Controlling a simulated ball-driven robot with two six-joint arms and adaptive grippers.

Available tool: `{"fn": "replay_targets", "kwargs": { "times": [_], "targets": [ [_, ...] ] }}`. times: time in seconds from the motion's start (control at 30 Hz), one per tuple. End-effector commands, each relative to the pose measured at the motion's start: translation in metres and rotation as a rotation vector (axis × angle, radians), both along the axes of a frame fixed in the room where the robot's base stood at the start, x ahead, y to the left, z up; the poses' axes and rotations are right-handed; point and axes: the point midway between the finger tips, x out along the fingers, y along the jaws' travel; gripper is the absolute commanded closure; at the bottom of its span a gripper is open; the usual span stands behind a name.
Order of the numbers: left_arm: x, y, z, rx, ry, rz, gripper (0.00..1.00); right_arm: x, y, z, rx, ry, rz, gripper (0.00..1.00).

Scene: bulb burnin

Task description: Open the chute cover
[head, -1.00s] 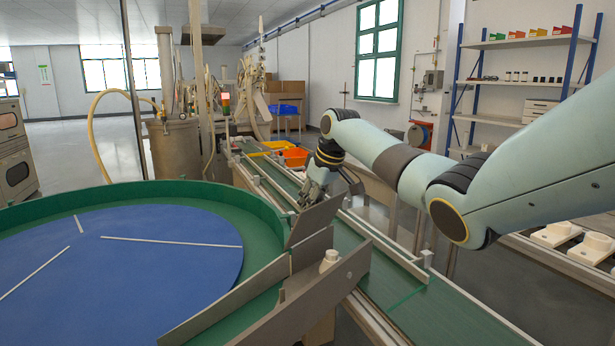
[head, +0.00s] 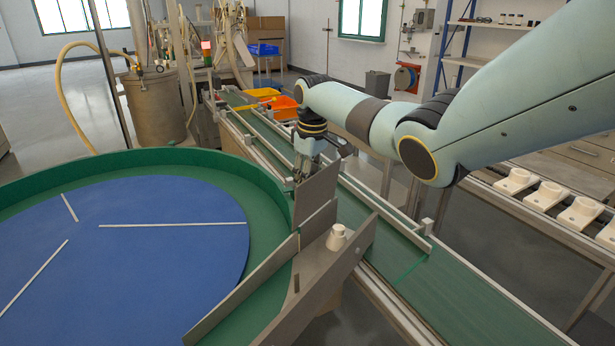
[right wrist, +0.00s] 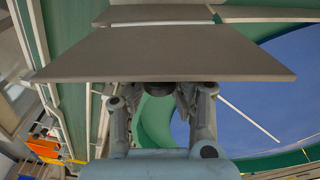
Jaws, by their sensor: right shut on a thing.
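The chute cover (head: 317,187) is a flat grey plate standing steeply at the chute mouth on the right side of the green-rimmed blue turntable (head: 130,235). My right gripper (head: 298,179) points down at the cover's far upper side. In the right wrist view the cover (right wrist: 165,55) spans across the front of my right gripper (right wrist: 166,92), whose fingers meet its near edge. The gripper is shut on the cover; the fingertips are partly hidden behind it. My left gripper is not in view.
Grey chute walls (head: 312,278) run toward the front, with a white knob-like piece (head: 337,238) beside them. A green conveyor (head: 440,285) passes on the right. Orange (head: 283,107) and blue (head: 264,48) bins stand behind. White holders (head: 578,213) line the right bench.

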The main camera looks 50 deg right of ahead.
Motion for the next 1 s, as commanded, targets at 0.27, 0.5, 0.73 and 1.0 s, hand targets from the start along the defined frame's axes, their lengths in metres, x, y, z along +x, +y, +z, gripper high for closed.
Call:
{"fn": "replay_targets", "kwargs": {
  "times": [0.27, 0.5, 0.73, 1.0],
  "targets": [
    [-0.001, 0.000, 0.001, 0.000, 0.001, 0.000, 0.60, 0.006, -0.003, 0.009, -0.008, -0.020, 0.000, 0.59],
    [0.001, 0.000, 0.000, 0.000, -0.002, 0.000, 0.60, 0.004, -0.001, 0.005, -0.003, -0.013, 0.000, 0.51],
    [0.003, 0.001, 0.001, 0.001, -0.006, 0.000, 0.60, 0.003, -0.001, 0.018, -0.004, -0.014, 0.000, 0.51],
    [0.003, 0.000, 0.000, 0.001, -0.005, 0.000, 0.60, -0.004, 0.000, 0.076, -0.005, -0.016, 0.001, 0.51]
  ]
}}
